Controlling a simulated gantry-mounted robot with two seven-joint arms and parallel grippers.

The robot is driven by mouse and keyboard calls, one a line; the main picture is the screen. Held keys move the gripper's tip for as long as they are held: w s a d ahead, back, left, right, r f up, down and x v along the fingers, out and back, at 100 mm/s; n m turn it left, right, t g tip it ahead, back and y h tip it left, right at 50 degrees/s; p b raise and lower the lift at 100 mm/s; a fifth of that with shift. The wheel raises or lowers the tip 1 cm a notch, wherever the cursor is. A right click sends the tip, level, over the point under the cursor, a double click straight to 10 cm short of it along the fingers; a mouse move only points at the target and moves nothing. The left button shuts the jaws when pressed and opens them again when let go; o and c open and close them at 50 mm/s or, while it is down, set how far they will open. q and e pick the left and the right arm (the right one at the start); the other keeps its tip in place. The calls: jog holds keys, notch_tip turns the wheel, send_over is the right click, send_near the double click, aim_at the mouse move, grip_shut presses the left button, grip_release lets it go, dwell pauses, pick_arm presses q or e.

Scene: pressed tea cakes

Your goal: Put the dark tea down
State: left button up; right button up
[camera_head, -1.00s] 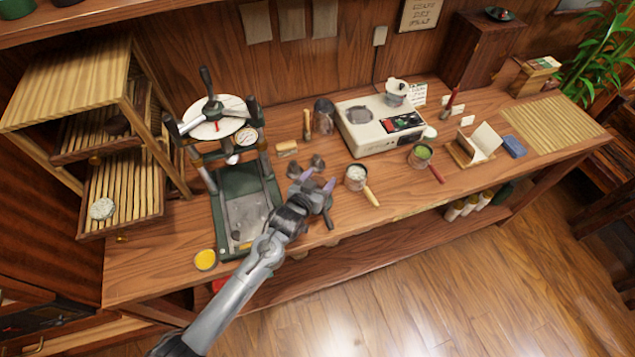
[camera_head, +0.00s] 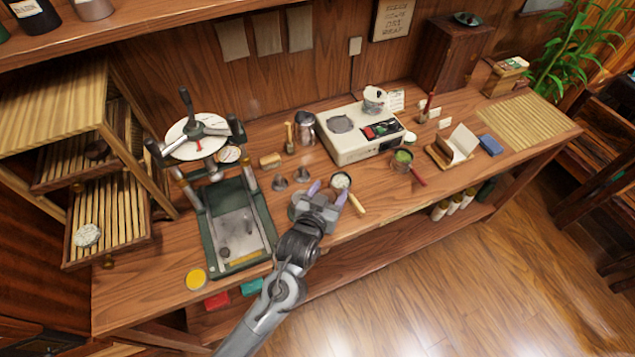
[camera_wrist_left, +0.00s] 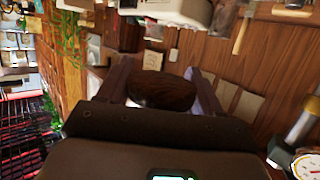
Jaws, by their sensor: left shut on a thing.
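My left gripper (camera_head: 328,193) is over the front part of the wooden bench, its fingers pointing toward the back. In the left wrist view its two fingers (camera_wrist_left: 160,84) are shut on a dark brown rounded piece, the dark tea (camera_wrist_left: 163,94). In the head view the gripper itself hides most of the tea, and I cannot tell how high it is above the bench (camera_head: 310,251). My right gripper is in neither view.
A wooden-handled scoop of pale stuff (camera_head: 342,181) is right beside the gripper. Two small metal cones (camera_head: 280,184) sit near the gripper.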

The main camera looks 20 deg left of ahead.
pick_arm(q)
jog(key=shift+s+d+r, duration=0.35)
jog(key=shift+s+d, duration=0.15)
jog(key=shift+d, duration=0.2)
jog(key=shift+s+f, duration=0.25)
jog(key=s+a+f, duration=0.2)
jog(key=s+a, duration=0.6)
jog(key=a, duration=0.3)
jog(key=s+r+p, duration=0.1)
jog(key=r+p, duration=0.9)
jog(key=p, duration=0.2)
jog(key=s+a+r+n+y+p, duration=0.1)
jog(key=s+r+p, duration=0.1)
jog(key=r+p, duration=0.9)
jog(key=shift+s+a+p, duration=0.2)
jog(key=shift+s+p, duration=0.1)
jog(key=shift+p, duration=0.9)
